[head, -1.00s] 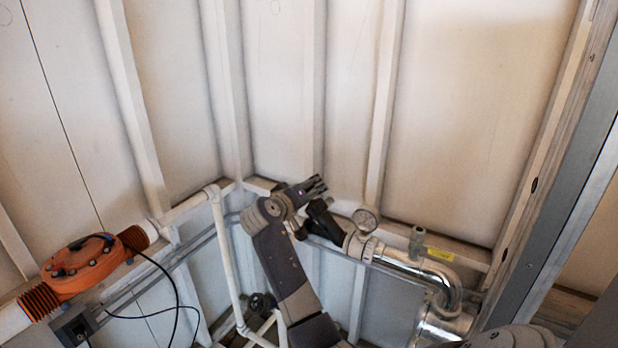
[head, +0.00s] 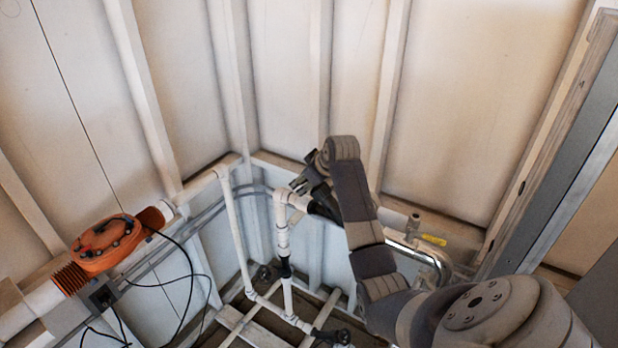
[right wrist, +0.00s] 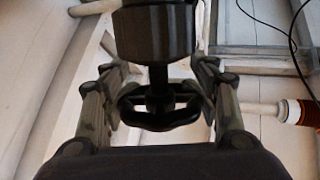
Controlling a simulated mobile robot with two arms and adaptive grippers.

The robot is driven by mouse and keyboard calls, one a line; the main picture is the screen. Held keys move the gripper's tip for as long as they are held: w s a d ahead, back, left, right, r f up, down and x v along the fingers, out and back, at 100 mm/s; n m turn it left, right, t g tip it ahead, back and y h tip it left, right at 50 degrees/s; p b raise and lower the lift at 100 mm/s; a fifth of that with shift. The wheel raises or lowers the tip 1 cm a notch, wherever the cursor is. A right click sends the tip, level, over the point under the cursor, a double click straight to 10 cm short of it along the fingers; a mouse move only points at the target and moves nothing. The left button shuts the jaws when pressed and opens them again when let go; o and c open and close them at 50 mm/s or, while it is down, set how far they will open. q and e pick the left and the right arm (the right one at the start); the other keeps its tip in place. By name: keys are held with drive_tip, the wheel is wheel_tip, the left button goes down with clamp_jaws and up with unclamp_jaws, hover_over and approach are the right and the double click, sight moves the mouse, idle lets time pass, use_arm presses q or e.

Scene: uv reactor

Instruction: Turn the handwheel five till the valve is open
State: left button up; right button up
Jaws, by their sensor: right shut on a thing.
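My right gripper (head: 301,184) is at the pipework in the corner, its arm reaching over from the lower right. In the right wrist view, a black handwheel (right wrist: 160,122) with a lobed rim sits between its two fingers, and the gripper is shut on it. A short stem joins the wheel to a dark cylindrical valve body (right wrist: 153,33). In the head view this dark valve body (head: 325,209) shows beside my arm, and the held wheel is mostly hidden by the gripper. I see no number on the wheel. My left gripper is not in view.
Other dark handwheels sit lower, one on the left (head: 263,273) and one at the bottom (head: 341,337). White pipes (head: 235,230) run upright nearby. An orange flanged unit (head: 107,243) with black cables is at left. A silver elbow pipe (head: 433,258) is right of my arm.

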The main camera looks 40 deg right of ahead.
drive_tip(key=n+y, duration=0.1)
drive_tip(key=y, duration=0.3)
drive_tip(key=shift+s+a+f+n+g, duration=0.1)
drive_tip(key=shift+a+n+g, duration=0.1)
drive_tip(key=shift+n+g, duration=0.15)
drive_tip(key=shift+a+n+g+y+b, duration=0.2)
drive_tip(key=shift+n+y+b, duration=0.25)
drive_tip(key=shift+y+b, duration=0.4)
drive_tip(key=shift+a+f+n+g+y+b, duration=0.1)
drive_tip(key=shift+n+g+y+b, duration=0.25)
drive_tip(key=shift+y+b, duration=0.25)
drive_tip(key=shift+s+a+n+g+y+b, duration=0.15)
drive_tip(key=shift+n+g+y+b, duration=0.2)
drive_tip(key=shift+y+b, duration=0.45)
drive_tip(key=shift+s+a+n+g+y+b, duration=0.15)
drive_tip(key=shift+n+g+y+b, duration=0.3)
drive_tip(key=shift+b, duration=0.55)
drive_tip(key=o, duration=1.2)
drive_tip(key=shift+w, duration=0.1)
drive_tip(key=shift+r, duration=0.2)
